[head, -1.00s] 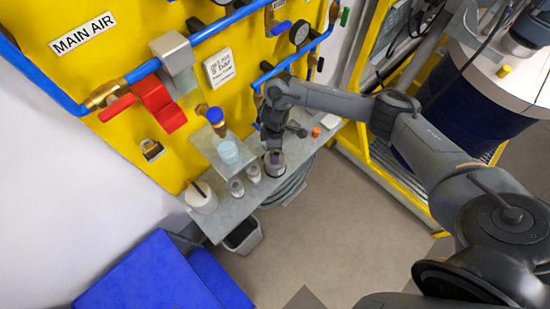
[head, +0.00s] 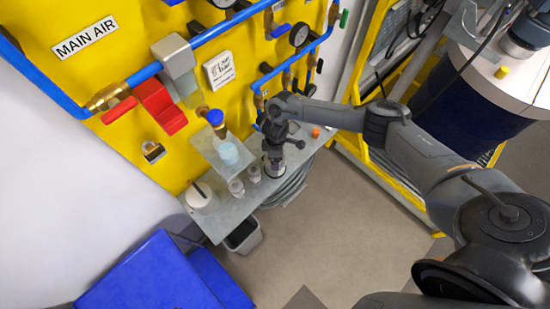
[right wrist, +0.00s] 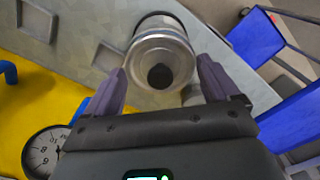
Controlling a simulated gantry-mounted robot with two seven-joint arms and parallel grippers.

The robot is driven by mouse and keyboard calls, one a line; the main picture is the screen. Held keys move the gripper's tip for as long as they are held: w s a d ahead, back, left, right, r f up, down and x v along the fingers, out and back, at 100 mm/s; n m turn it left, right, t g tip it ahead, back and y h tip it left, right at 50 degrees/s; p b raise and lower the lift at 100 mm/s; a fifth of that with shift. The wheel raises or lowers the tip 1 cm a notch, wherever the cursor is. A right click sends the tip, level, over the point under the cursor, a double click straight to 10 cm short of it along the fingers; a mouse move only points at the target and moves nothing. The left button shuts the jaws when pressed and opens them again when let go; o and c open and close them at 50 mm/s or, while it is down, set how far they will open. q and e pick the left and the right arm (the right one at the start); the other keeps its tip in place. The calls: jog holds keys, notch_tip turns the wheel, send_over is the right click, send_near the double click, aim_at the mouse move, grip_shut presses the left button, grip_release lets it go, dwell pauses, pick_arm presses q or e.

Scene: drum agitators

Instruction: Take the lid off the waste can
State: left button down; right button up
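The waste can appears to be the small silver can (head: 274,172) on the grey shelf. In the right wrist view its round metal lid (right wrist: 145,56) faces the camera and has a dark round knob (right wrist: 160,76) at its middle. My right gripper (head: 272,153) points down over the can and hides most of it in the head view. In the right wrist view the right gripper's purple fingers (right wrist: 162,72) are spread, one on each side of the lid, with gaps visible. My left gripper is in neither view.
Two small glass jars (head: 245,181) stand left of the can, with a raised plate holding a light-blue cup (head: 228,152) behind them. A white slotted container (head: 201,196) sits at the shelf's left end. Valves and gauges (head: 299,35) line the yellow panel behind.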

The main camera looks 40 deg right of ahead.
jog(key=c, duration=0.5)
jog(key=shift+r, duration=0.1)
jog(key=shift+c, duration=0.2)
